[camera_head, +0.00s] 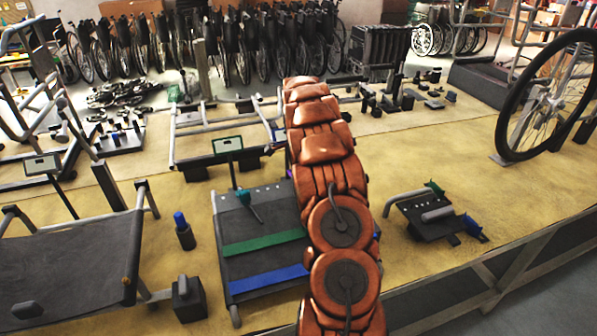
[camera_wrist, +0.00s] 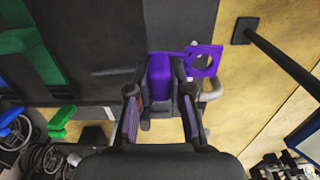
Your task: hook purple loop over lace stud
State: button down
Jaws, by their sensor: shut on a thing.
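My gripper (camera_wrist: 159,90) is shut on a purple tab (camera_wrist: 160,72) in the wrist view. A flat purple loop (camera_wrist: 204,61) with a round hole extends to the right of the tab, beyond the right finger. A small pale tip (camera_wrist: 192,44) shows at the loop's upper left edge; I cannot tell whether it is a lace stud or whether it passes through the hole. The loop lies by the edge of a dark fabric panel (camera_wrist: 110,30). In the head view this panel (camera_head: 262,262) lies on the bench, and my arm hides the gripper and loop.
A green strap (camera_head: 264,243) and a blue strap (camera_head: 268,279) cross the panel. A pale bent tube (camera_wrist: 214,91) is close below the loop. A thin black post (camera_wrist: 285,62) stands at right. Another fabric frame (camera_head: 70,268) is at left; open bench (camera_head: 480,180) lies at right.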

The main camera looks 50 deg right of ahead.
jog(key=shift+f+b, duration=0.75)
jog(key=shift+f, duration=1.1)
jog(key=shift+f, duration=0.3)
jog(key=c, duration=1)
grip_release()
notch_tip(320, 180, up, 10)
jog(key=shift+r, duration=1)
